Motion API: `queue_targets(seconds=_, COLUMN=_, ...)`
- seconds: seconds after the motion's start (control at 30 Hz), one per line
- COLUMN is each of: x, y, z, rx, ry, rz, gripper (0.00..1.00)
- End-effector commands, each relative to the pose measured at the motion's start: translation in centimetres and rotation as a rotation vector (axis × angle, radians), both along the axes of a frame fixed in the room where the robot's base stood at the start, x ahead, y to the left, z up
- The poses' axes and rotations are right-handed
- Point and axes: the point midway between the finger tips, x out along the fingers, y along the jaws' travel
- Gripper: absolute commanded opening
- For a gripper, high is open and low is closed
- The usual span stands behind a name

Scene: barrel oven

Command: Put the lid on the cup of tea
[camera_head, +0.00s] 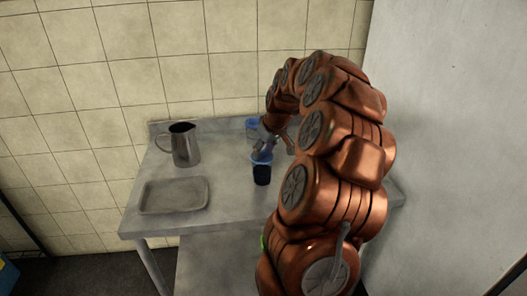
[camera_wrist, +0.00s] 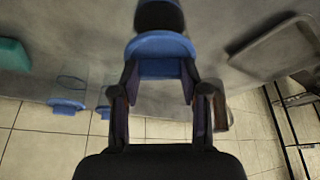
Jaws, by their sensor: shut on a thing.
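A dark cup (camera_head: 262,176) stands on the steel table, in front of my gripper. A blue lid (camera_head: 261,159) shows right above the cup's top. My gripper (camera_head: 263,149) comes down behind the lid and is partly hidden by my arm. In the wrist view, the two fingers (camera_wrist: 160,80) are shut on the near edge of the blue lid (camera_wrist: 162,48). The dark cup (camera_wrist: 160,16) shows just beyond the lid, cut by the frame's top. I cannot tell whether lid and cup touch.
A metal pitcher (camera_head: 186,148) stands at the table's back left. A shallow metal tray (camera_head: 174,195) lies at the front left. Other blue items (camera_head: 252,124) stand behind my gripper, near the tiled wall. A green item (camera_wrist: 14,55) shows at left in the wrist view.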

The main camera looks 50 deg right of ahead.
Motion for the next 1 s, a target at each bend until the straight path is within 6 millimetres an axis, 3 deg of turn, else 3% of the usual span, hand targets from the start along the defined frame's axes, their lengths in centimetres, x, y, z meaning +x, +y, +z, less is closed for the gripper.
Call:
queue_targets(seconds=0.47, x=0.02, y=-0.01, z=0.01, rx=0.0, ry=-0.001, rz=0.0, gripper=0.32)
queue_targets(seconds=0.5, x=0.02, y=-0.01, z=0.01, rx=0.0, ry=-0.001, rz=0.0, gripper=0.46)
queue_targets(seconds=0.77, x=0.03, y=-0.01, z=0.01, rx=0.0, ry=-0.001, rz=0.0, gripper=0.73)
queue_targets(seconds=1.0, x=0.03, y=-0.01, z=0.01, rx=0.0, ry=-0.001, rz=0.0, gripper=0.75)
